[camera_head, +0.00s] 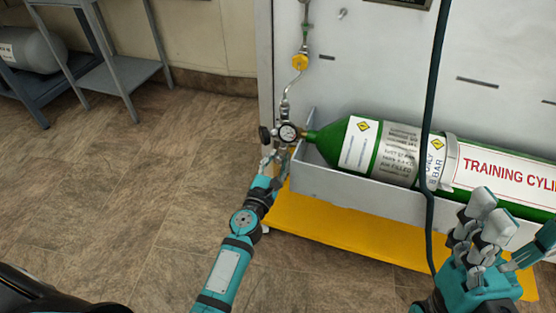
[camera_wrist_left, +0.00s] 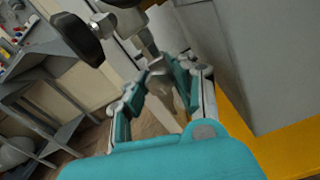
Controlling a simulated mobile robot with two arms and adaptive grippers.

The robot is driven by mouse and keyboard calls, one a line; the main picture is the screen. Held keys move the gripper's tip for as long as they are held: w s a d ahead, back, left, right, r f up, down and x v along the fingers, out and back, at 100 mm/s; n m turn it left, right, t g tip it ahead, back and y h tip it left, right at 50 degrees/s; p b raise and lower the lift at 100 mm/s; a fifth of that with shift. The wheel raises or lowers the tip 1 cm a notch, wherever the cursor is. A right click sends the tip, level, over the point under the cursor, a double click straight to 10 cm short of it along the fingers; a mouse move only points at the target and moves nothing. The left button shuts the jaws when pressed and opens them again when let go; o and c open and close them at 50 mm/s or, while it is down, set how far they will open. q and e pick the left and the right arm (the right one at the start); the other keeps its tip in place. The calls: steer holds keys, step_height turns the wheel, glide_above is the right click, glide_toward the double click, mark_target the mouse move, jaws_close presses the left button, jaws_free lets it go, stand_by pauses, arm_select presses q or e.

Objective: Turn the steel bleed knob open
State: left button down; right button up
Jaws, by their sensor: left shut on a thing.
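The steel bleed knob (camera_wrist_left: 157,66) shows small between my left fingertips in the left wrist view, below the regulator body. My left gripper (camera_head: 273,157) is shut on it, under the regulator with its round gauge (camera_head: 289,132); it also shows in the left wrist view (camera_wrist_left: 160,76). In the head view the fingers mostly hide the knob, and how far it is turned cannot be told. A black knob (camera_head: 265,136) sticks out left of the gauge and looms large in the left wrist view (camera_wrist_left: 80,38). My right gripper (camera_head: 503,240) is open and empty at the lower right.
A green training cylinder (camera_head: 329,141) lies in a grey tray (camera_head: 350,190) above a yellow base (camera_head: 350,235). A steel line with a yellow fitting (camera_head: 300,62) rises from the regulator. A dark hose (camera_head: 432,110) hangs before the cylinder. The floor at left is clear.

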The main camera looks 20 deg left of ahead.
arm_select(q)
steer(key=shift+f, duration=0.1)
stand_by(0.3)
steer(key=c, duration=1.3)
jaws_free()
steer(key=shift+o, duration=1.2)
